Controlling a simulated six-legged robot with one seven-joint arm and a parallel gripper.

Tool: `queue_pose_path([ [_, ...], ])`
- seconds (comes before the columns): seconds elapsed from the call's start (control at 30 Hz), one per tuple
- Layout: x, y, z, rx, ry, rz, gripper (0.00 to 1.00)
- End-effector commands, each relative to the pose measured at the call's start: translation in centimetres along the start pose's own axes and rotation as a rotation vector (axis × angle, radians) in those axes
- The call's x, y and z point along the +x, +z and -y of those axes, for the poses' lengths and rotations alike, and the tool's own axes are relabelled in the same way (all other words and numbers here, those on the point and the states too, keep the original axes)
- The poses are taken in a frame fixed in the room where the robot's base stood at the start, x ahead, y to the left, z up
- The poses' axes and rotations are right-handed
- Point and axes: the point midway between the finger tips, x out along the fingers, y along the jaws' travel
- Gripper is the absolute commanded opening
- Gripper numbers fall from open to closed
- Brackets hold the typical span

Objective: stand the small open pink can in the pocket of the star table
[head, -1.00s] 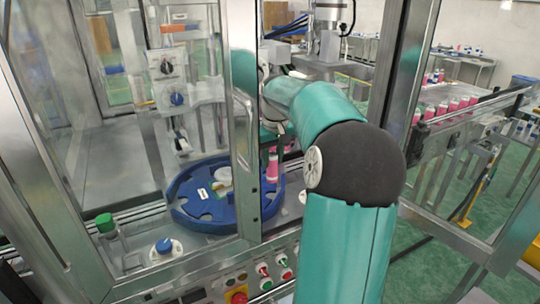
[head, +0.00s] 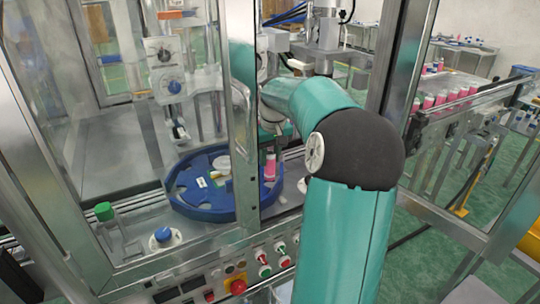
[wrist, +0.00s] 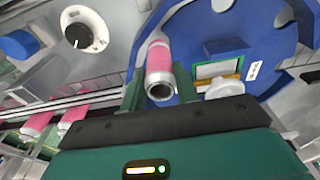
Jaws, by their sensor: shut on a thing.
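The small pink can (wrist: 158,62) has a silvery open mouth that faces the wrist camera. My gripper (wrist: 158,76) is shut on it, with one green finger on each side. The blue star table (wrist: 205,35) lies just beyond the can in the wrist view. In the head view the pink can (head: 270,168) shows at the right part of the star table (head: 205,212), near its rim, and looks upright. The frames do not show clearly whether its base sits in a pocket. My fingers are mostly hidden there behind the door frame and my arm.
A pale round piece (wrist: 225,48) and a framed green and orange plate lie on the table near the can. A metal door post (head: 245,120) stands before the table. Pink bottles (head: 450,97) line the conveyor at right.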

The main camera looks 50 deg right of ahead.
Motion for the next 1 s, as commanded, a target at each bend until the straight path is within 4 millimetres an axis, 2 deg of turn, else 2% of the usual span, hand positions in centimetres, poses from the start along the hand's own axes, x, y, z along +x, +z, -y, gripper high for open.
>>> queue_pose_path([
  [0.37,0.3,0.1,0.0,0.0,0.0,0.001,0.09],
  [1.0,2.5,0.2,0.1,0.0,0.0,0.0,0.09],
])
